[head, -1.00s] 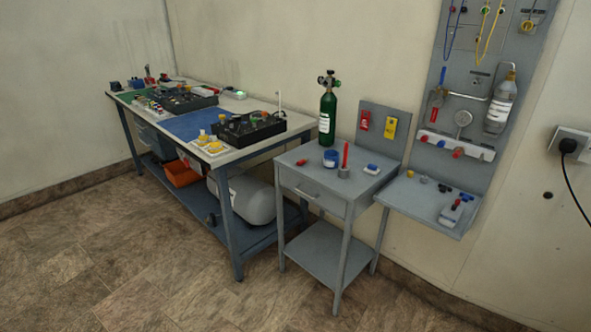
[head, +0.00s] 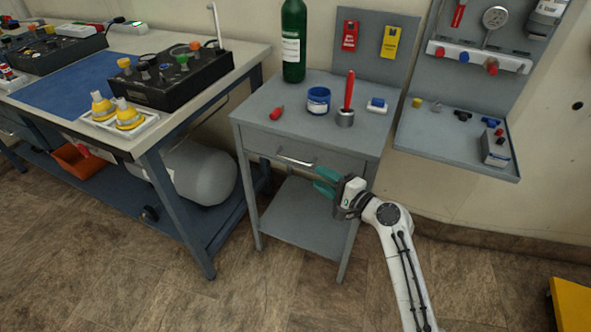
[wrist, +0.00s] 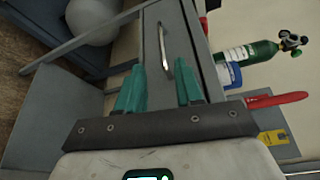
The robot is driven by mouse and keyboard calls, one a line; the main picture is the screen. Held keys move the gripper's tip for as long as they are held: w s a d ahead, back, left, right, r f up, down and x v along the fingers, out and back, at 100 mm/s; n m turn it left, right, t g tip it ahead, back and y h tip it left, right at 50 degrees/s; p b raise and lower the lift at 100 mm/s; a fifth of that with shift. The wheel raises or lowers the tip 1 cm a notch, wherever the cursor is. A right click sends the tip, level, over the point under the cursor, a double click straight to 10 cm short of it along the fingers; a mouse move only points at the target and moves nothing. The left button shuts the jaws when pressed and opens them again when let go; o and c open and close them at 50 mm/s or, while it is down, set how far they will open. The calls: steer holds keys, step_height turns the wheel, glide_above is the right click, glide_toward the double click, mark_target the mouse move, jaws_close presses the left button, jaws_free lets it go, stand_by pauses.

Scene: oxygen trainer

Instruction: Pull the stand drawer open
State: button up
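The grey stand (head: 252,122) has a drawer (head: 262,146) below its top, with a silver bar handle (head: 297,160) on the front. The drawer looks shut. My gripper (head: 325,182) is in front of the drawer, just right of and slightly below the handle in the head view. In the wrist view, my gripper (wrist: 160,92) has its two green fingers well apart with nothing between them. There the handle (wrist: 165,48) lies ahead of the fingertips, between their lines. I see no contact between fingers and handle.
On the stand top are a green cylinder (head: 293,45), a blue jar (head: 318,99), a red tool in a grey cup (head: 345,117) and a small red item (head: 277,113). A workbench (head: 148,140) stands left. A wall shelf (head: 450,155) is right. Floor in front is open.

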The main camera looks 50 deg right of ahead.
mark_target(294, 160)
steer(key=w, duration=1.1)
steer(key=shift+w+d+f+b, duration=0.15)
steer(key=shift+f+b, duration=0.15)
steer(key=shift+f, duration=0.05)
steer(key=shift+c, duration=0.2)
jaws_close()
